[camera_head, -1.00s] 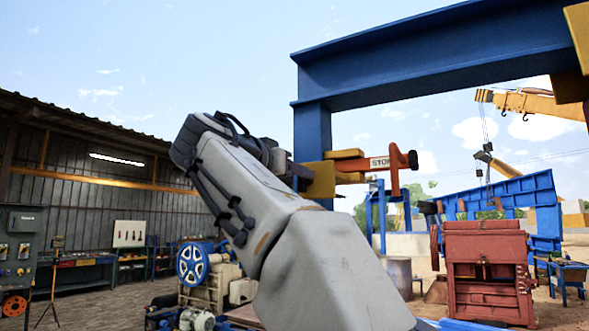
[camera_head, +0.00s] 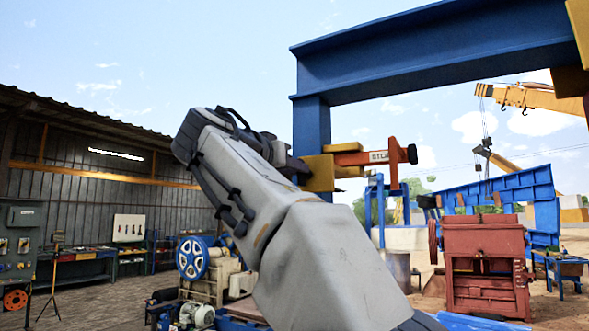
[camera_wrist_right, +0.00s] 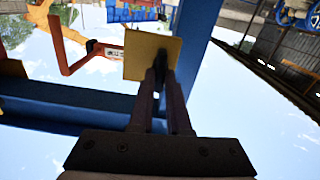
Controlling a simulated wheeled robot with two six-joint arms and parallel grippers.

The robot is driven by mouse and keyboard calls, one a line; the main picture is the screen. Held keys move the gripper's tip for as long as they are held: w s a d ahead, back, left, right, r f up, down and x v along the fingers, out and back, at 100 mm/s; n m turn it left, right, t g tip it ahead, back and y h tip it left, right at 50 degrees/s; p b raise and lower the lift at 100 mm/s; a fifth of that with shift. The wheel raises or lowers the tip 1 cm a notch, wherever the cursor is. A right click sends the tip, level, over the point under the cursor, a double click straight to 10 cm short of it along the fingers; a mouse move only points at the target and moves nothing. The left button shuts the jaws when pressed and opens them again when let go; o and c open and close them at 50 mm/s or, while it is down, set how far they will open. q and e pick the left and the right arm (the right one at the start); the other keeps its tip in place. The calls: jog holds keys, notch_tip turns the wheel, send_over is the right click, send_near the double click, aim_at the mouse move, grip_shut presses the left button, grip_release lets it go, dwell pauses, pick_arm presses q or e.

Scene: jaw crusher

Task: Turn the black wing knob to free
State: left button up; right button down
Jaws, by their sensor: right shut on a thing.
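The black wing knob shows only as a small dark shape (camera_wrist_right: 161,58) at my fingertips in the right wrist view, in front of a yellow plate (camera_wrist_right: 142,62). My right gripper (camera_wrist_right: 160,78) is shut on it, and the fingers hide most of it, so its angle cannot be told. In the head view my right gripper (camera_head: 292,165) reaches the left side of the yellow block (camera_head: 320,174) on the blue post (camera_head: 312,122). An orange bar (camera_head: 397,158) with a STOP label and a black end sticks out to the right of this block. My left gripper is not in view.
A blue overhead beam (camera_head: 440,55) runs right from the post. My right arm covers the middle of the head view. A red crusher body (camera_head: 485,260) stands at right, and a workshop shed (camera_head: 90,180) at left.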

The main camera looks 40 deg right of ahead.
jog(key=shift+w+a+f+n+p, duration=0.15)
jog(key=shift+n+p, duration=0.35)
jog(key=shift+n, duration=3.75)
jog(key=shift+w+f+n+p, duration=0.1)
jog(key=shift+n+p, duration=0.35)
jog(key=shift+n, duration=3.8)
jog(key=c, duration=0.9)
grip_release()
jog(key=b+v, duration=0.3)
jog(key=v, duration=0.7)
jog(key=shift+a, duration=0.2)
